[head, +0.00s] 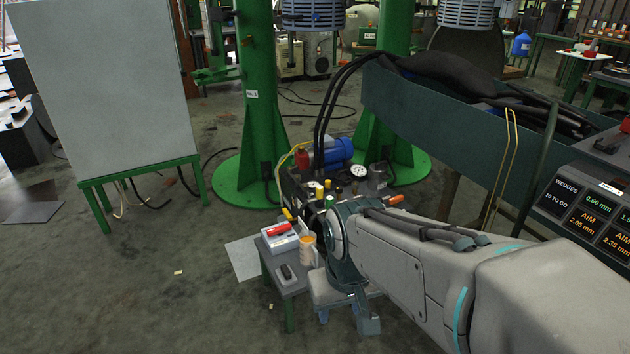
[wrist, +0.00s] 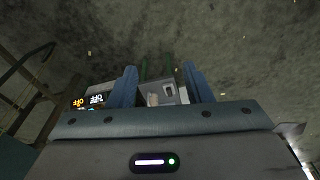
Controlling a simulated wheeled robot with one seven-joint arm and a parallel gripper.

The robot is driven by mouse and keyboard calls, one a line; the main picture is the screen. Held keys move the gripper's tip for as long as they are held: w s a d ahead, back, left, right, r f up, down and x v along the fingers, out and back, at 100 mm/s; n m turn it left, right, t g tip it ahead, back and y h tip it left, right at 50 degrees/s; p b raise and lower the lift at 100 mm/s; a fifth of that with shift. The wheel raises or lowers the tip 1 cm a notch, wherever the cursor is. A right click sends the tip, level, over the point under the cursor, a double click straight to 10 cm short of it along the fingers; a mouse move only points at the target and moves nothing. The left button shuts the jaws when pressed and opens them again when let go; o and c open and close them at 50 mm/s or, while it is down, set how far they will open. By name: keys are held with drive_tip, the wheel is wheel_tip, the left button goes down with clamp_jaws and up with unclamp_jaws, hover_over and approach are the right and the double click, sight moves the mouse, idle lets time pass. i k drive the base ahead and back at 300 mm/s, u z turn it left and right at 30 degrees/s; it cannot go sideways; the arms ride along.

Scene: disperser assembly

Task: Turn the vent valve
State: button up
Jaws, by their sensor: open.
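A pump unit with a blue motor (head: 334,152), a red part (head: 302,157) and a round white gauge (head: 358,170) stands beyond my arm. Small yellow, green and orange caps or knobs show on and around it; I cannot tell which one is the vent valve. My arm hides part of the unit. My gripper (head: 346,316) hangs low in front of the unit, beside a small table. In the wrist view my gripper (wrist: 160,72) has its two blue fingers spread, with nothing held between them. The pump unit is not clear in that view.
The small table (head: 290,288) holds a red-and-white box (head: 279,236), a dark device (head: 287,273) and an orange-topped cup (head: 308,244). Green columns (head: 257,110) stand behind the unit. A dark green trough (head: 440,110) and a display (head: 590,213) are at right.

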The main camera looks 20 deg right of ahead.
sight(398, 199)
drive_tip(key=z, duration=0.6)
drive_tip(key=i, duration=0.55)
drive_tip(key=z, duration=0.85)
drive_tip(key=i, duration=1.4)
drive_tip(key=u, duration=0.7)
